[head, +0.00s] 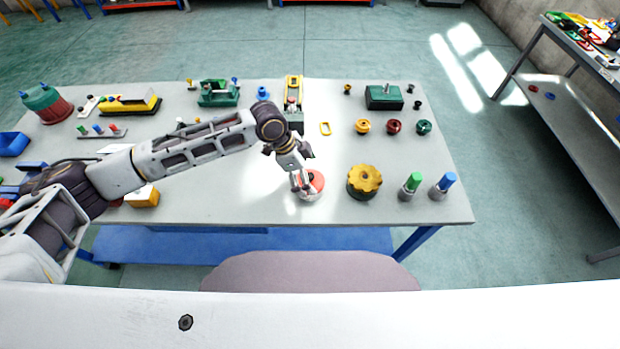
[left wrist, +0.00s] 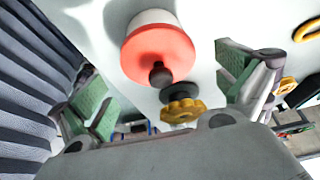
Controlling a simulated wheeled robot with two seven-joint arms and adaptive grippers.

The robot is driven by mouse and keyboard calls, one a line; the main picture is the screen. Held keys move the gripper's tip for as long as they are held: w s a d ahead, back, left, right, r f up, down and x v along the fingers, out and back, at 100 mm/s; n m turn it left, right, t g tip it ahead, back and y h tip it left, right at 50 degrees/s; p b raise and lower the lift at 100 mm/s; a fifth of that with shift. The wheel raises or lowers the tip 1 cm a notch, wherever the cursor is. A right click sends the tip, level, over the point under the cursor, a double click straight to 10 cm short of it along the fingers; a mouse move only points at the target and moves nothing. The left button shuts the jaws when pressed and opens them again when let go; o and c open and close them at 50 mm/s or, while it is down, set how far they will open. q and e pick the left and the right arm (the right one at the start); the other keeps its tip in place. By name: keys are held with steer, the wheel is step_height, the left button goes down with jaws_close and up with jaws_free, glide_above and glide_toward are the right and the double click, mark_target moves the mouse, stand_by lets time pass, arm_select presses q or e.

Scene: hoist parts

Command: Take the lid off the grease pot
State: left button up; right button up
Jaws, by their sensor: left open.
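The grease pot appears to be the round white pot (left wrist: 151,17) with a red lid (left wrist: 150,45), standing near the front edge of the table. A dark knob (left wrist: 160,73) sits on top of the lid. In the head view the red lid (head: 317,182) is partly hidden by my left gripper (head: 301,182), which hangs just over it. In the left wrist view my left gripper (left wrist: 165,82) is open and empty, its green-padded fingers wide apart on either side of the knob. The lid sits on the pot. My right gripper is not seen.
A yellow scalloped knob on a dark base (head: 364,181) stands close to the right of the pot. A green-topped cylinder (head: 411,185) and a blue-topped cylinder (head: 443,185) stand farther right. Small coloured parts and a green block (head: 384,97) lie behind. The table's (head: 240,211) front strip is clear.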

mark_target(310, 175)
arm_select(q)
steer(key=shift+x, duration=0.85)
steer(key=c, duration=1)
steer(key=shift+o, duration=0.2)
steer(key=shift+r, duration=0.1)
steer(key=shift+r+b, duration=0.45)
steer(key=shift+r, duration=4.5)
